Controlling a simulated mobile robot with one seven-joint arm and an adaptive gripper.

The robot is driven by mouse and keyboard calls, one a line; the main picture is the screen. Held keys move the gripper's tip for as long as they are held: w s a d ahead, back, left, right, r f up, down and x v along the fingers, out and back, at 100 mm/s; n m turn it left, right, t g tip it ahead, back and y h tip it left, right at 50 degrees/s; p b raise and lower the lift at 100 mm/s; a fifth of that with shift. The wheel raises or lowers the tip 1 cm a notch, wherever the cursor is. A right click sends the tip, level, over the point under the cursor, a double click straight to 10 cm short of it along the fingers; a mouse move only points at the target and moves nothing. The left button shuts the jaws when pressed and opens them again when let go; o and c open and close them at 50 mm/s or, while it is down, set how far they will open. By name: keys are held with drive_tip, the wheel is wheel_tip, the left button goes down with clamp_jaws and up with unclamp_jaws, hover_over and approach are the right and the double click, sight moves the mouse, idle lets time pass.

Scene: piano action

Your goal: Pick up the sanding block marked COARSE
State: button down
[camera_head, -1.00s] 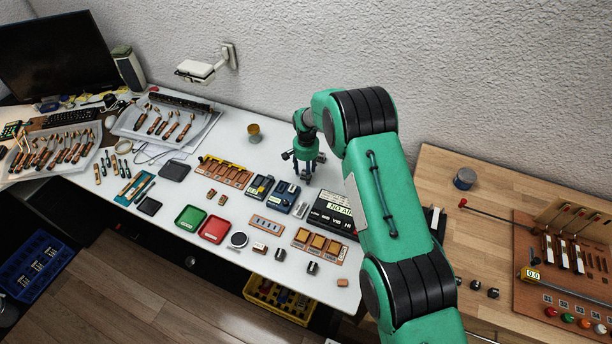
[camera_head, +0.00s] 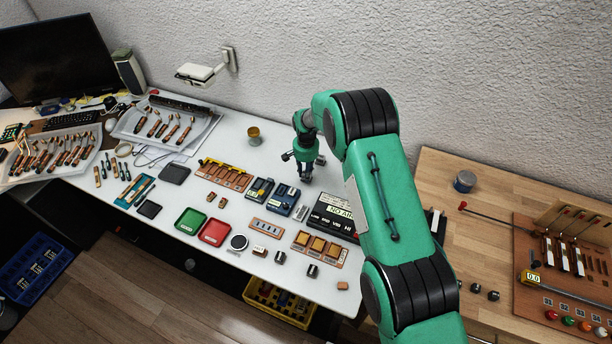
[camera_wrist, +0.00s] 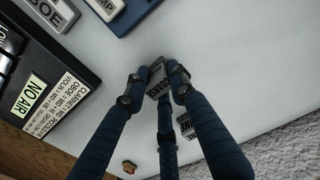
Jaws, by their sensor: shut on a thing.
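The small grey block with dark lettering that looks like COARSE (camera_wrist: 157,82) sits between my fingertips in the wrist view. My gripper (camera_wrist: 160,78) is shut on it, with fingers on both sides and a third finger below it in the picture. In the head view my gripper (camera_head: 304,174) points down over the white table, behind the blue cases; the block cannot be made out there. A second small grey block (camera_wrist: 186,124), its lettering partly hidden, lies beside the fingers in the wrist view.
A black box marked NO AIR (camera_head: 333,214) stands right of my gripper, and blue cases (camera_head: 283,199) stand in front. A brass cup (camera_head: 254,134) is at the back. The white table (camera_head: 225,150) is bare left of my gripper. The textured wall rises behind.

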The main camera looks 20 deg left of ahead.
wheel_tip(320, 180, up, 9)
drive_tip(key=shift+r+p, duration=0.1)
drive_tip(key=shift+p, duration=0.3)
